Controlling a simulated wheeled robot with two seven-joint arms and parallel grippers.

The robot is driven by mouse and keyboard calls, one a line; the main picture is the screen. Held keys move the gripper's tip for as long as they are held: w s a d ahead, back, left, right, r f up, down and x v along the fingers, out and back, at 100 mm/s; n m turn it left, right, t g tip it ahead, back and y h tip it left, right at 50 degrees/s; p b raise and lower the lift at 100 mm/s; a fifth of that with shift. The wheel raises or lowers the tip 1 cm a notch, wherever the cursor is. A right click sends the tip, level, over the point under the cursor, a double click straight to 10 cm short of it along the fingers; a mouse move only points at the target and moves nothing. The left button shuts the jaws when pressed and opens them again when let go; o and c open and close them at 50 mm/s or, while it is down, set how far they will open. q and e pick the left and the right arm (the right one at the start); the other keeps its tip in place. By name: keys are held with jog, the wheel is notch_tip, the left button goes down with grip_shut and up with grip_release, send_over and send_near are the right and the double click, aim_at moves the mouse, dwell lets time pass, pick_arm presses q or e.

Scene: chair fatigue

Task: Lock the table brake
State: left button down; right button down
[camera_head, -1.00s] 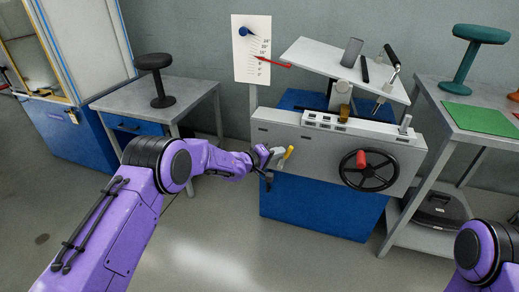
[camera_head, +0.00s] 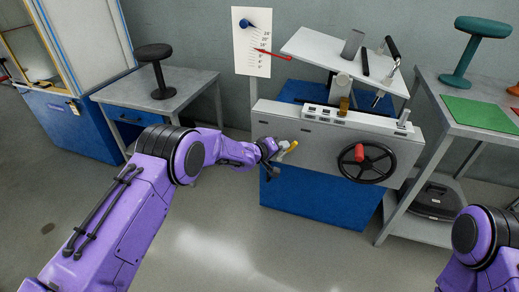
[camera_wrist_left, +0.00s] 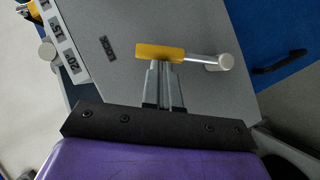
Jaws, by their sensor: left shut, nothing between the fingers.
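The brake lever is a silver rod with a yellow grip (camera_head: 292,146), on the left part of the grey machine's front panel (camera_head: 318,150). In the left wrist view the yellow grip (camera_wrist_left: 160,52) lies across the picture, its rod running right to a round pivot (camera_wrist_left: 224,62). A small dark label reading LOCK (camera_wrist_left: 108,47) is on the panel to its left. My left gripper (camera_head: 283,155) is shut and empty. Its fingertips (camera_wrist_left: 164,66) are right at the grip's edge; whether they touch it I cannot tell. My right gripper is out of view.
A black handwheel with a red knob (camera_head: 367,163) is right of the lever. The tilted white tabletop (camera_head: 318,46) is above, beside an angle scale (camera_head: 251,40) with a red pointer. Side tables with a black stool (camera_head: 155,68) and teal stool (camera_head: 473,48) flank the machine.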

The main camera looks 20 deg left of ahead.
pick_arm(q)
jog(key=w+a+r+p+v, duration=0.1)
jog(key=p+v, duration=0.3)
jog(key=v, duration=0.8)
jog(key=shift+a+r, duration=0.2)
jog(key=shift+a, duration=0.6)
jog(key=s+a+f+g+y+p, duration=0.2)
jog(key=s+f+y, duration=0.3)
jog(key=s, duration=0.5)
jog(key=s+a+f+g+y+p, duration=0.1)
jog(key=s+a+f+y+p, duration=0.2)
jog(key=s+f, duration=0.55)
jog(key=s+a+g+y+p, duration=0.1)
jog(key=s+g+p, duration=0.1)
jog(key=s, duration=1.1)
jog(key=s+a+g+y+p, duration=0.2)
jog(key=s+g, duration=0.2)
jog(key=s, duration=0.9)
jog(key=shift+s+r, duration=0.3)
jog(key=shift+r, duration=0.1)
